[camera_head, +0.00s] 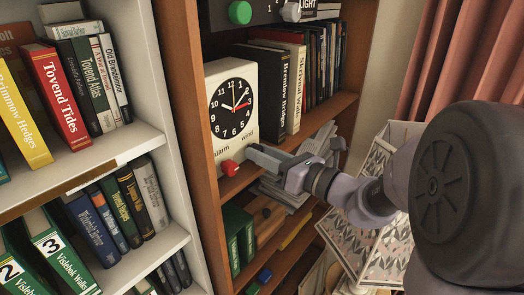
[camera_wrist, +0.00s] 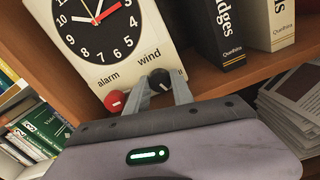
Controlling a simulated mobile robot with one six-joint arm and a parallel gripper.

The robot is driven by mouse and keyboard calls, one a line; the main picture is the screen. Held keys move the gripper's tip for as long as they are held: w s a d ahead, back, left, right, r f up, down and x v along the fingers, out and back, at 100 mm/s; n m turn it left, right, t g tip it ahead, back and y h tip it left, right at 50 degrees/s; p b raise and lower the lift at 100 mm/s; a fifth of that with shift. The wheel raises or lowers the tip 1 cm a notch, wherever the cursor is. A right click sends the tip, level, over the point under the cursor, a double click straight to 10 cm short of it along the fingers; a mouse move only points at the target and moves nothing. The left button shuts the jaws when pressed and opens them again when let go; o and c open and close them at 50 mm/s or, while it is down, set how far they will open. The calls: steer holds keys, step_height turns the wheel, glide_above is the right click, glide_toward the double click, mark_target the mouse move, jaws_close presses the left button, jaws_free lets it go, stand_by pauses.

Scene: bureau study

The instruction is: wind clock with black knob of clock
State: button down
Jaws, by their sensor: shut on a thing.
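The clock (camera_head: 233,100) is a white box with a black dial, standing on a wooden shelf. In the wrist view the clock (camera_wrist: 140,45) has a black knob (camera_wrist: 160,78) below the word "wind" and a red knob (camera_wrist: 115,100) below "alarm". My gripper (camera_wrist: 162,84) has a finger on each side of the black knob and is shut on it. In the head view my gripper (camera_head: 253,154) reaches in from the right to the clock's lower front and hides the black knob. The red knob (camera_head: 229,168) shows just left of my fingers.
Upright books (camera_head: 290,85) stand right of the clock on the same shelf. A shelf (camera_head: 280,15) with a green-buttoned device is above. A white bookcase (camera_head: 150,160) stands at left.

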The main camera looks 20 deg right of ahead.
stand_by(0.3)
steer(key=c, duration=1.1)
jaws_free()
steer(key=b+v, duration=0.2)
steer(key=v, duration=1.5)
steer(key=shift+s, duration=0.2)
